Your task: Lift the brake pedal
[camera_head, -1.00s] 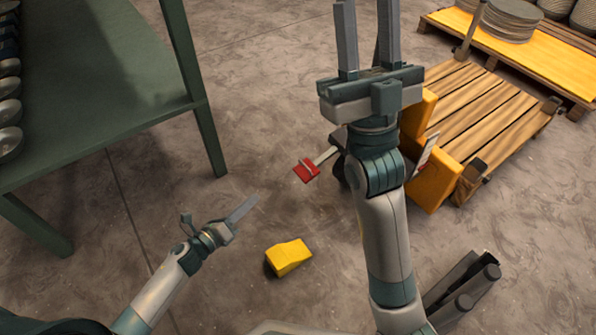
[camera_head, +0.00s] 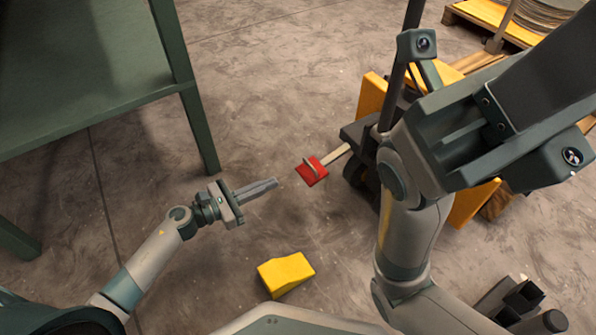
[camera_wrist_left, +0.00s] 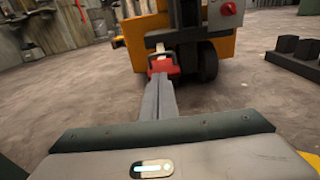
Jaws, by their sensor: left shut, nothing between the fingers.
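The red brake pedal (camera_head: 312,170) sticks out on a pale metal arm from the left side of the yellow and black wheeled machine (camera_head: 370,100), low near the floor. My left gripper (camera_head: 275,184) is shut and empty, its fingers pointing right toward the pedal with a small gap in the head view. In the left wrist view the red pedal (camera_wrist_left: 162,66) shows just beyond the tips of the left fingers (camera_wrist_left: 158,85); whether they touch there I cannot tell. My right gripper (camera_head: 535,90) is large at the upper right, close to the camera, and its fingertips are cut off.
A yellow wedge block (camera_head: 286,274) lies on the floor below the left gripper. A green table (camera_head: 90,95) stands at the upper left. Wooden pallets (camera_head: 480,22) are at the upper right. Floor around the pedal is clear.

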